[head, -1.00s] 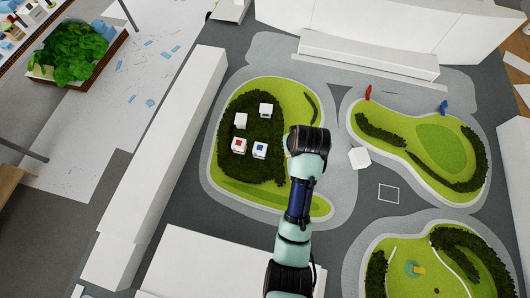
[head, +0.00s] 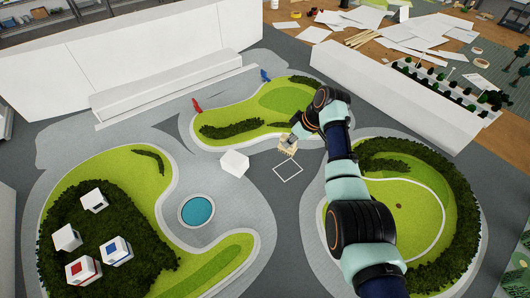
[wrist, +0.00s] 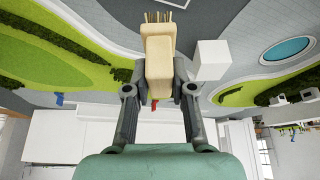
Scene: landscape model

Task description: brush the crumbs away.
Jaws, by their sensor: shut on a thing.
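My gripper (head: 292,138) is shut on a pale wooden brush (wrist: 160,55), whose bristles point up in the wrist view. In the head view the brush (head: 287,148) is just above a white square outline (head: 288,169) on the grey paving. I cannot tell whether the bristles touch the surface. No crumbs can be made out in either view.
A white cube (head: 234,163) stands left of the outline. Several white cubes (head: 66,238), two with coloured tops, sit on the left hedge. Red (head: 197,105) and blue (head: 265,75) figures stand at the back. A round pool (head: 197,210) lies in the paving.

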